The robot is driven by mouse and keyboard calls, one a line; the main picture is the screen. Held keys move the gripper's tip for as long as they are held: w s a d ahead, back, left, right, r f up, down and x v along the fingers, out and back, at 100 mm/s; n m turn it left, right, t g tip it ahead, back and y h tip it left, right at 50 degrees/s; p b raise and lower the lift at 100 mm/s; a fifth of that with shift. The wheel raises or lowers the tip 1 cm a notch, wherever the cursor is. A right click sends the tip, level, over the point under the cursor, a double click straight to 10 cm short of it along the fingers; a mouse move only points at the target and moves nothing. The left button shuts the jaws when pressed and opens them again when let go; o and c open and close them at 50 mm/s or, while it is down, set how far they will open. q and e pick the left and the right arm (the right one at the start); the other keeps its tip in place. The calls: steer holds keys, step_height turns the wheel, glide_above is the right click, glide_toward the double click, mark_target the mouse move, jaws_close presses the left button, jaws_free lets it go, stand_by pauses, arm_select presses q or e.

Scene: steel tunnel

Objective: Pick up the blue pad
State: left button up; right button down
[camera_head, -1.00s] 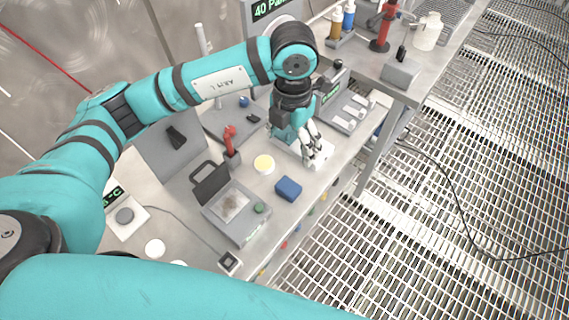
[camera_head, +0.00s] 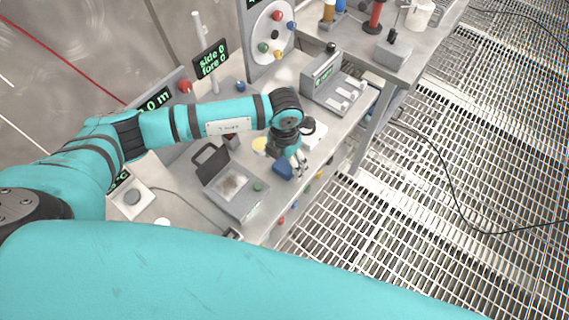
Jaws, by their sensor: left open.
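The blue pad (camera_head: 283,168) is a small blue block lying on the grey workbench (camera_head: 331,144), to the right of the grey box with the open lid (camera_head: 236,188). My left gripper (camera_head: 300,166) is open and points down at the pad's right side. It partly covers the pad. Whether its fingers touch the pad cannot be told. My right gripper is out of view.
A pale yellow disc (camera_head: 260,145) is close behind the pad. A grey device (camera_head: 336,84) stands farther back on the bench. Knobs line the bench's front edge, and grating floor (camera_head: 440,200) lies beyond. A dial board (camera_head: 270,29) stands behind.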

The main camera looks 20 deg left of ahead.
arm_select(q)
steer(key=shift+f, duration=1.05)
steer(key=shift+c, duration=1.1)
steer(key=c, duration=0.8)
steer(key=shift+c, duration=0.2)
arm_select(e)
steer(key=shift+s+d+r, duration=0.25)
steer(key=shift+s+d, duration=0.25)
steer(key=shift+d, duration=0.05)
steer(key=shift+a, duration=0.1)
